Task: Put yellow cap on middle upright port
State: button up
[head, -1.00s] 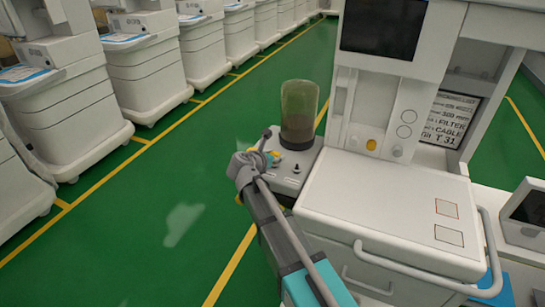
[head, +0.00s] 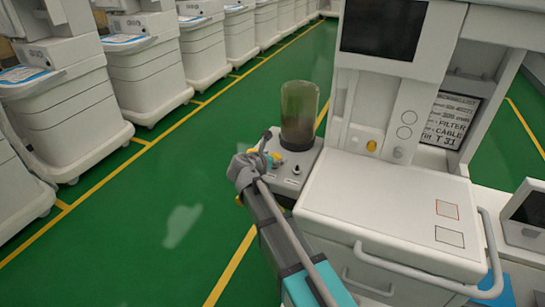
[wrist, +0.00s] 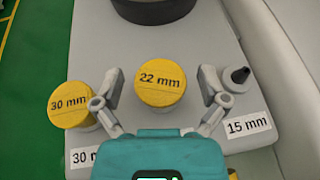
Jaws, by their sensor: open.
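A yellow cap marked "22 mm" (wrist: 160,83) sits in the middle of the grey shelf in the wrist view, its top facing up. My gripper (wrist: 160,95) is open, with one finger on each side of this cap. What is under the cap is hidden, so I cannot tell whether it is seated on the middle port. To its left, a yellow cap marked "30 mm" (wrist: 73,105) stands on a pale upright base. To its right, a bare dark port (wrist: 240,75) stands by the "15 mm" label. In the head view my gripper (head: 262,152) is at the shelf.
A tall tinted canister (head: 298,115) stands behind the ports; its dark base (wrist: 150,8) shows in the wrist view. The cart's white worktop (head: 385,205) is to the right. A bit of yellow (wrist: 232,174) shows at the wrist view's lower edge. Green floor lies left.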

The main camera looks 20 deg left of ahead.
jog(key=p+v, duration=0.4)
jog(key=v, duration=0.8)
jog(key=shift+p, duration=0.3)
dwell(1.2)
